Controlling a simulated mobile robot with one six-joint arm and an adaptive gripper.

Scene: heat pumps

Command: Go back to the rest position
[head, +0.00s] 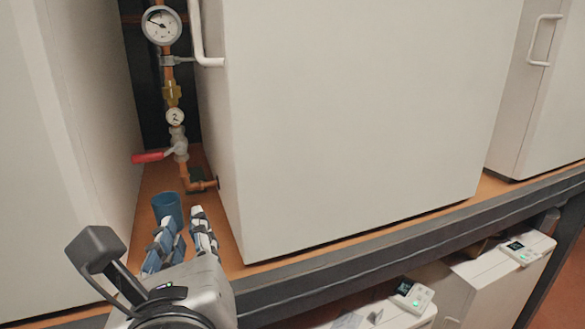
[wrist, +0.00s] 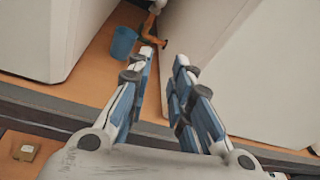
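My gripper (head: 184,226) is at the lower left of the head view, in front of the gap between two white cabinets. In the wrist view my gripper (wrist: 163,58) has its two fingers apart with nothing between them. A blue cup (head: 167,207) stands on the orange-brown shelf just beyond the fingertips. The cup also shows in the wrist view (wrist: 123,43), left of the left fingertip and apart from it.
A copper pipe with a gauge (head: 161,25), a tag marked 2 (head: 175,116) and a red-handled valve (head: 150,157) rises in the gap. A large white cabinet (head: 350,110) stands to the right, another (head: 85,100) to the left. The dark shelf edge (head: 400,240) runs below; small controllers (head: 411,295) sit lower.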

